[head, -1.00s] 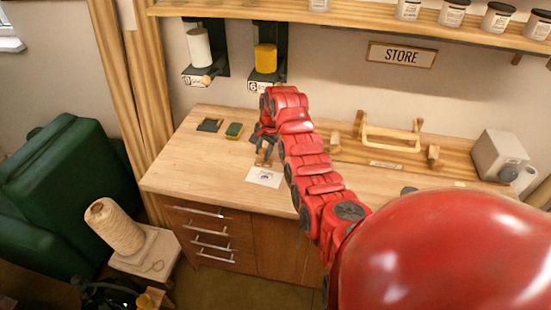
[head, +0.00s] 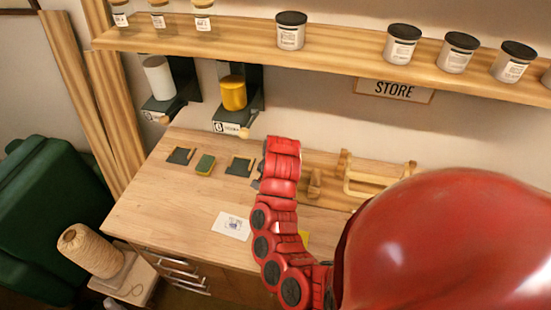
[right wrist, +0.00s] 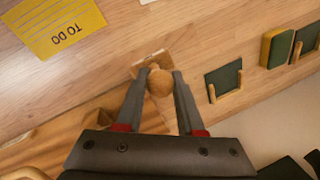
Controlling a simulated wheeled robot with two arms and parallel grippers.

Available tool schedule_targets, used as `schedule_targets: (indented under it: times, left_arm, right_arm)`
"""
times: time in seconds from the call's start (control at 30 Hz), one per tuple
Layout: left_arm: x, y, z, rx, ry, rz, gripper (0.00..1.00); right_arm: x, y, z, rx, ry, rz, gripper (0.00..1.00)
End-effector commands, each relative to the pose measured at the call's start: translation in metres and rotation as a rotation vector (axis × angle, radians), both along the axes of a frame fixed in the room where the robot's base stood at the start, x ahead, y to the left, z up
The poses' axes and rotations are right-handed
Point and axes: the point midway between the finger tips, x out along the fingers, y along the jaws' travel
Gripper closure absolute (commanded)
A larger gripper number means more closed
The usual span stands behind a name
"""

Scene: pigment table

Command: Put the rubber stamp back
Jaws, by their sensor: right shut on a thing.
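My right gripper (right wrist: 161,76) is shut on the rubber stamp (right wrist: 160,84), its fingers on either side of the round wooden knob. The stamp's flat wooden base shows just beyond the knob. It is over bare wood, beside a dark square pad (right wrist: 224,82) with a wooden strip. I cannot tell whether the base touches the tabletop. In the head view my red right arm hides the stamp and most of that gripper. The white paper (head: 231,226) with a small bluish mark lies nearer the front edge. My left gripper is not in view.
A green and yellow sponge (head: 205,165) lies between two dark pads, the left one (head: 180,156) and the right one (head: 240,166). A yellow note (right wrist: 56,27) lies on the tabletop. A wooden rack (head: 375,178) stands right of my arm. Shelf jars (head: 291,31) are above. The left tabletop is clear.

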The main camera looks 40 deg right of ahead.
Motion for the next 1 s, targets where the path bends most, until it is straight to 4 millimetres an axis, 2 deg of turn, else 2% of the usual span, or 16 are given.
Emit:
schedule_targets:
  times: [0.27, 0.57, 0.73, 0.8, 1.0]
  left_arm:
    - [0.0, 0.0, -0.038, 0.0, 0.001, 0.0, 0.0]
    - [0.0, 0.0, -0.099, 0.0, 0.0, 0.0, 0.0]
    - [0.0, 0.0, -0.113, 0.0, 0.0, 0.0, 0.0]
    - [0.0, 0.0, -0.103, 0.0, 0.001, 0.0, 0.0]
    - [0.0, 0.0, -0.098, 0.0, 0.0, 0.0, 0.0]
  right_arm:
    - [0.038, -0.036, -0.012, -0.009, -0.001, -0.005, 0.99]
    - [0.079, -0.067, -0.021, -0.007, -0.001, -0.004, 0.99]
    - [0.099, -0.083, -0.018, -0.003, 0.002, -0.005, 0.99]
    - [0.105, -0.088, -0.01, -0.002, 0.001, -0.006, 0.99]
    - [0.115, -0.096, -0.013, 0.001, 0.003, -0.003, 0.99]
